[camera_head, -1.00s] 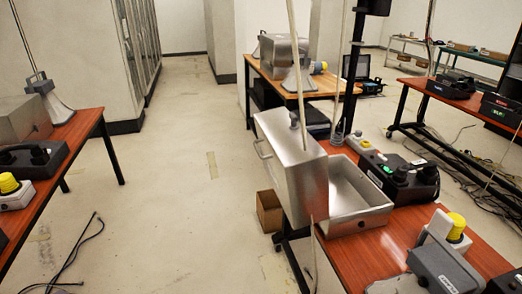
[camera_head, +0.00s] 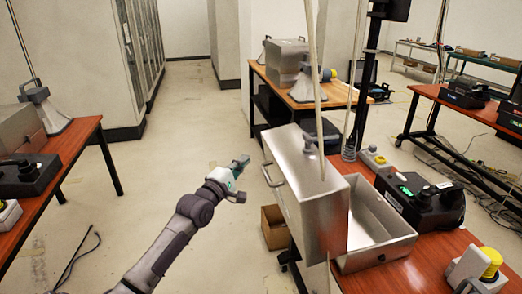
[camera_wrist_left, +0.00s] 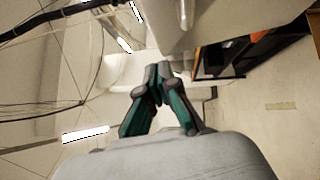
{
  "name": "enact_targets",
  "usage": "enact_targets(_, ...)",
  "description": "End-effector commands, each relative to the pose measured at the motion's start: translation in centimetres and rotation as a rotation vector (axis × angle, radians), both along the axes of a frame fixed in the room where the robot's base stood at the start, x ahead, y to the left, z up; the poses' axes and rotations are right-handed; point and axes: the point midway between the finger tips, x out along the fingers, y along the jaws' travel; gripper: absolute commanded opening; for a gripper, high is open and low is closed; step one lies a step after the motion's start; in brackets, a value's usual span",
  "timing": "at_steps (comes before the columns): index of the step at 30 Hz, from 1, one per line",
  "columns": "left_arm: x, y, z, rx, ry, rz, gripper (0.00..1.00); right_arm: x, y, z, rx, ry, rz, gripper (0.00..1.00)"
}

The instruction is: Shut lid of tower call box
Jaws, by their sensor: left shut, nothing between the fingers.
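The tower call box is a metal box on the right-hand wooden table. Its open tray-like body (camera_head: 372,235) rests on the tabletop. Its lid (camera_head: 318,200) stands open and roughly upright at the body's left side, with a handle (camera_head: 268,172) on its outer left face. My left gripper (camera_head: 243,160) is shut and empty, in the air to the left of the lid's handle and apart from it. In the left wrist view the fingers (camera_wrist_left: 157,80) meet at their tips with nothing between them. My right gripper does not show.
A black device (camera_head: 418,200) stands right of the box, and a yellow-topped unit (camera_head: 485,265) sits nearer. A thin pale pole (camera_head: 316,90) crosses in front of the lid. A cardboard box (camera_head: 274,228) is on the floor beneath. The aisle floor on the left is open.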

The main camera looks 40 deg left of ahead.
Motion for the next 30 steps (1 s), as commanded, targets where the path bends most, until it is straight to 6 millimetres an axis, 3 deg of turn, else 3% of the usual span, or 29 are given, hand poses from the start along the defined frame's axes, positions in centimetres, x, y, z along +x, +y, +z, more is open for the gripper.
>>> enact_targets(5, 3.8, 0.4, 0.8, 0.003, -0.001, 0.001, 0.0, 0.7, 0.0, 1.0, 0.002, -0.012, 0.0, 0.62)
enact_targets(10, 5.5, -1.5, 1.2, -0.002, -0.001, 0.0, 0.0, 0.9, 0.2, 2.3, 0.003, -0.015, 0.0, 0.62)
enact_targets(30, 6.6, -2.5, 1.5, 0.009, 0.01, 0.0, 0.0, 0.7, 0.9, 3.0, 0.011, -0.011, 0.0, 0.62)
